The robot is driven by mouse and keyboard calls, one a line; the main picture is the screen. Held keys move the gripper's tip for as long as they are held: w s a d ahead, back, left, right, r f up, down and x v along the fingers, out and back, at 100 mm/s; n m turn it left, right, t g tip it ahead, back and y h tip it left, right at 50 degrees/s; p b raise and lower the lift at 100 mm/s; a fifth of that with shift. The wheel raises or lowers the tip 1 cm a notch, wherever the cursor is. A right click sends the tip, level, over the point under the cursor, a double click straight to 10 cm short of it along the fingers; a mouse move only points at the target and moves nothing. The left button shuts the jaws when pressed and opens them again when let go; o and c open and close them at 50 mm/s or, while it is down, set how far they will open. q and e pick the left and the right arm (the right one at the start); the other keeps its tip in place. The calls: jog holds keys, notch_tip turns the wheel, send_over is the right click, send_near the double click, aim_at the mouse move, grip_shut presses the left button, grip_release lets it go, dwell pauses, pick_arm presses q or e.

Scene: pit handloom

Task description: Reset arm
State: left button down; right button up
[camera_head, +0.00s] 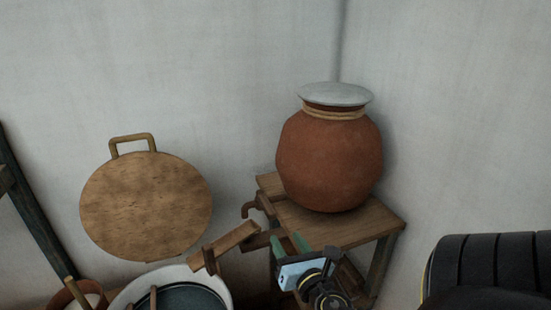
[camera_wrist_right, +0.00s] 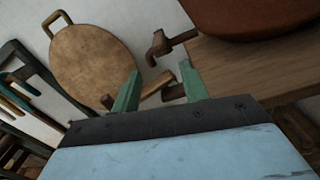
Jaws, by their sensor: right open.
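My right gripper (camera_head: 290,243) is in front of the small wooden stand (camera_head: 345,228), below a clay pot (camera_head: 330,160). Its two green fingers are apart, and they also show in the right wrist view (camera_wrist_right: 160,70). I see nothing held between them. A wooden piece (camera_wrist_right: 156,87) shows behind the gap between the fingers; I cannot tell how far off it is. My left gripper is not in view.
The pot has a pale lid (camera_head: 335,94). A brown hooked part (camera_head: 250,208) juts from the stand's left side. A round wooden board (camera_head: 146,205) leans at the wall. A pale-rimmed basin (camera_head: 218,281) with a wooden bar (camera_head: 237,237) above it is lower left.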

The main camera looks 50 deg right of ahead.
jog(key=s+a+f+m+g+y, duration=0.1)
jog(key=s+a+f+m+g, duration=0.25)
jog(key=m, duration=0.55)
jog(key=s+a+f+m+g, duration=0.25)
jog(key=f+m+g, duration=0.2)
jog(key=m, duration=0.45)
jog(key=s+a+f+m+g+y, duration=0.2)
jog(key=s+a+m+y, duration=0.15)
jog(key=a, duration=0.35)
jog(key=s+a+f+m+g+y, duration=0.1)
jog(key=s+a+m+g+y, duration=0.25)
jog(key=a+m, duration=0.2)
notch_tip(320, 180, down, 23)
jog(key=s, duration=0.2)
jog(key=s+d+f+n+g, duration=0.1)
jog(key=s+d+f, duration=0.1)
jog(key=s+f, duration=1.3)
jog(key=shift+s+d+f+g, duration=0.2)
jog(key=shift+s+f+g, duration=0.2)
jog(key=shift+s, duration=0.2)
